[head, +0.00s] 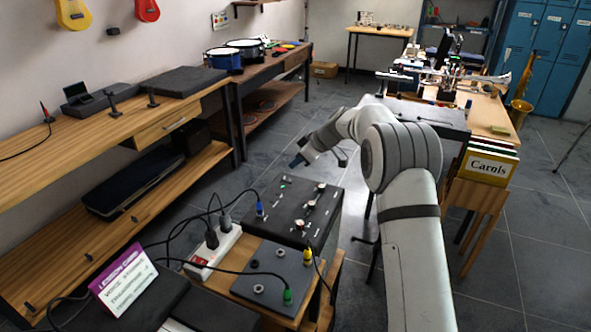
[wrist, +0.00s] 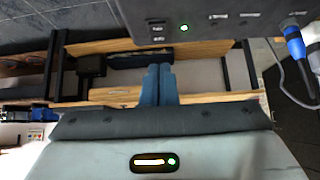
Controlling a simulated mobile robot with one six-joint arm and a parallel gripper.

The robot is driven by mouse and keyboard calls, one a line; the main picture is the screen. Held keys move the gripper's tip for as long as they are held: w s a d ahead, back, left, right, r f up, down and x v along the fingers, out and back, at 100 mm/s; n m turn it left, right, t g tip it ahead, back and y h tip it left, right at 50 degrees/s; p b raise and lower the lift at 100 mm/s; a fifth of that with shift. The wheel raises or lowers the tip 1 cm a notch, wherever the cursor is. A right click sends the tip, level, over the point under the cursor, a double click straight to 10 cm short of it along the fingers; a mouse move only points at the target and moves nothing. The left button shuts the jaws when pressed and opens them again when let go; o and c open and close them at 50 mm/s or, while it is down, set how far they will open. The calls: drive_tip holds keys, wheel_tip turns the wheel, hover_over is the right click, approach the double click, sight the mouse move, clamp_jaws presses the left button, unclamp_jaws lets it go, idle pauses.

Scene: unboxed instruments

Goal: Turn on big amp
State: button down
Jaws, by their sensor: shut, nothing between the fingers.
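A large black box with knobs on its top panel, which looks like the big amp (head: 290,222), stands in the lower middle of the head view. A blue plug sits in its left side. Its dark panel also shows along the top of the wrist view (wrist: 222,22), with a small switch (wrist: 156,28) beside a lit green light (wrist: 183,28).
A grey box (head: 268,262) with green and yellow plugs sits in front of the amp. A white power strip (head: 217,246) with a red switch and black plugs lies to its left, with loose cables around. A wooden bench (head: 95,140) runs along the left wall. Open floor lies behind the amp.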

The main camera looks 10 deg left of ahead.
drive_tip(key=d+f+v, duration=0.1)
drive_tip(key=v, duration=0.9)
drive_tip(key=shift+s+b, duration=0.2)
drive_tip(key=shift+b, duration=0.2)
drive_tip(key=shift+d+r, duration=0.15)
drive_tip(key=s+d+r+m+h+p, duration=0.2)
drive_tip(key=s+d+r+m, duration=0.25)
drive_tip(key=s, duration=0.65)
drive_tip(key=s+d+r+m+h+p, duration=0.25)
drive_tip(key=s+d+r, duration=0.2)
drive_tip(key=s, duration=0.55)
drive_tip(key=s+d+f+m+h+p, duration=0.1)
drive_tip(key=s+d+m+p, duration=0.1)
drive_tip(key=s, duration=0.8)
drive_tip(key=s+d+m+h+p, duration=0.2)
drive_tip(key=s+d+m, duration=0.2)
drive_tip(key=s, duration=0.7)
drive_tip(key=shift+s+d+f+m, duration=0.25)
drive_tip(key=shift+d+f+m, duration=0.1)
drive_tip(key=shift+m, duration=0.35)
